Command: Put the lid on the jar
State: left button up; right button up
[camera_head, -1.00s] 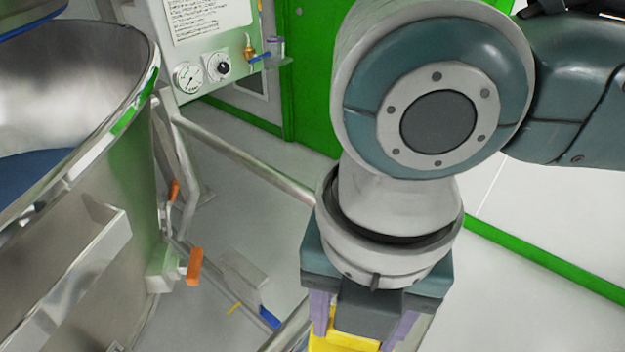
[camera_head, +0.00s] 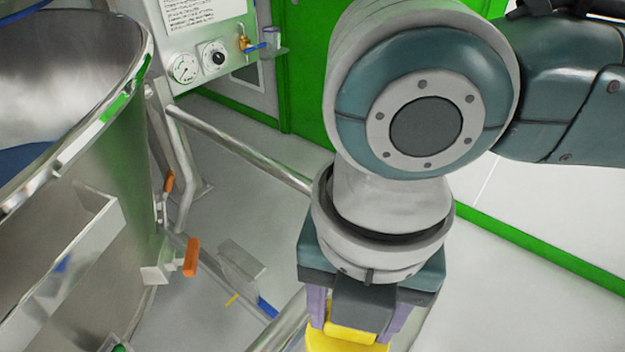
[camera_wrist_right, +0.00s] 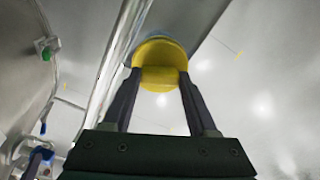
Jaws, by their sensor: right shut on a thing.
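My right gripper (camera_head: 353,326) is at the bottom of the head view, pointing down, shut on a yellow round thing (camera_head: 345,343) that looks like the lid. The bottom frame edge cuts the lid off there. In the right wrist view the gripper's two dark fingers (camera_wrist_right: 159,76) hold the yellow lid (camera_wrist_right: 160,54) between their tips. Nothing that I can clearly tell to be the jar shows in either view. My left gripper is not in view.
A large steel vessel (camera_head: 110,175) with orange-handled fittings (camera_head: 191,258) fills the left. A steel rail (camera_head: 240,150) runs behind my right gripper. A gauge panel (camera_head: 178,40) with a small cup-like thing (camera_head: 271,38) on a bracket stands at the back. Open floor (camera_head: 520,300) lies right.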

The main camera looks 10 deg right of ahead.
jog(key=shift+f, duration=0.2)
jog(key=o, duration=1.4)
jog(key=shift+r, duration=0.1)
notch_tip(320, 180, up, 10)
jog(key=p, duration=0.2)
jog(key=shift+p, duration=0.3)
